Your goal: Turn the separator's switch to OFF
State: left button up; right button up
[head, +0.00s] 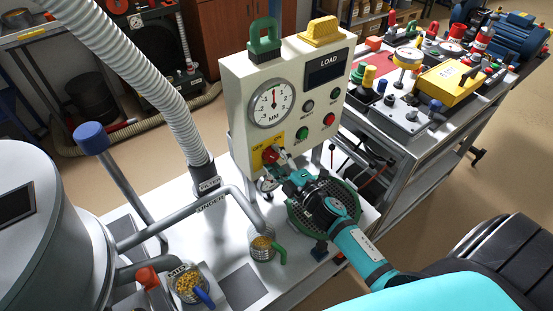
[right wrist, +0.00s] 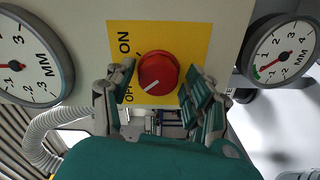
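The separator's switch is a round red knob (head: 270,153) on a yellow plate, low on the cream panel (head: 234,100). In the right wrist view the knob (right wrist: 158,70) is large, between the labels ON, upper left, and OFF, lower left. Its white line points to the lower left, towards the OFF label. My right gripper (head: 276,168) is at the knob; in the right wrist view its fingers (right wrist: 157,80) are spread on either side of it. The fingers do not appear closed on it; contact cannot be told. My left gripper is not in view.
A dial gauge (head: 271,103), a LOAD display (head: 327,66) and push buttons (head: 329,119) are on the same panel. A ribbed hose (head: 150,80) stands left of it. A cup of yellow grains (head: 262,243) sits below, and a cluttered bench (head: 400,128) stands right.

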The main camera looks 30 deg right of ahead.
jog(key=shift+o, duration=0.7)
jog(key=s+d, duration=0.1)
jog(key=s, duration=1.1)
jog(key=shift+d, duration=0.35)
jog(key=shift+w, duration=0.1)
